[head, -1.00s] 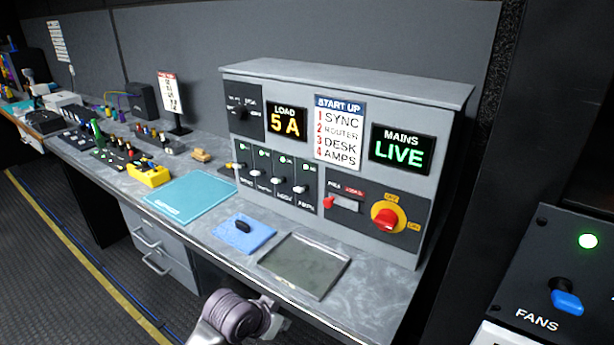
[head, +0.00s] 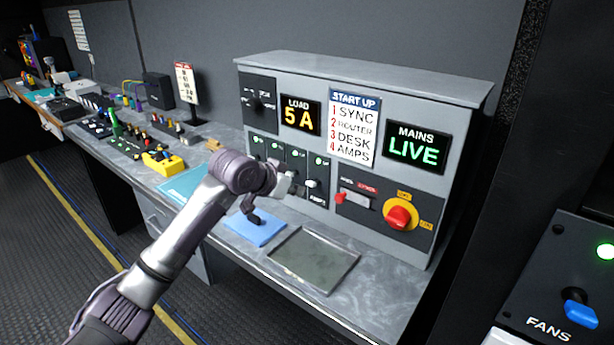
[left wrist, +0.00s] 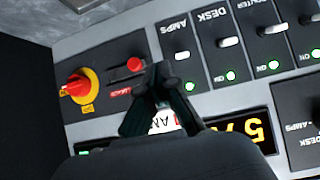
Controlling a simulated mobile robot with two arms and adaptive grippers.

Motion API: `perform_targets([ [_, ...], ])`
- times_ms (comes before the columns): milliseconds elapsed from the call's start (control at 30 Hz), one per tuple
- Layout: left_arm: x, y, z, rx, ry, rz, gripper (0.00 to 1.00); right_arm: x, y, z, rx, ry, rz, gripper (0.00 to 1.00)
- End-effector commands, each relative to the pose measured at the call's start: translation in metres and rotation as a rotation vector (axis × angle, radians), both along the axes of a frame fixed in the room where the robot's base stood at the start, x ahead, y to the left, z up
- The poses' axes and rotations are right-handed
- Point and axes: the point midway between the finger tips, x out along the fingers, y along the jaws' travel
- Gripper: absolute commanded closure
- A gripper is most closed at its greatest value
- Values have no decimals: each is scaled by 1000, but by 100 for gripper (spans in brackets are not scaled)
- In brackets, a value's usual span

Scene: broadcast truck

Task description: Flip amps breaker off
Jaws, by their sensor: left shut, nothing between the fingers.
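The amps breaker (head: 314,183) is the rightmost white lever in the breaker row on the grey power panel (head: 362,75). Its green lamp is lit. The left wrist view shows the lever (left wrist: 182,55) between its AMPS label and its lit lamp (left wrist: 190,86), with the panel turned about in the picture. My left gripper (head: 288,186) is in front of the breaker row, just left of the amps lever in the head view. In the left wrist view its dark fingers (left wrist: 152,80) are shut and empty, beside the amps lever. My arm hides some other breakers. My right gripper is not in view.
The red-and-yellow mains rotary switch (head: 399,216) and a small red lever (head: 341,197) sit right of the breakers. A blue pad (head: 262,232) and a grey tray (head: 312,262) lie on the desk below. Displays read LOAD 5 A and MAINS LIVE.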

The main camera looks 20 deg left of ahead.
Motion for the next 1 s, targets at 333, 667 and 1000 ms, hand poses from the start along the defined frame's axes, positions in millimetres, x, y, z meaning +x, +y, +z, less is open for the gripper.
perform_targets([
  [333,28,26,74,-43,-75,29,100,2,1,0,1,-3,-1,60],
  [667,29,25,73,-43,-75,28,100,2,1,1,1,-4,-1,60],
  [1000,68,10,47,-44,-70,28,100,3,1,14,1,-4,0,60],
])
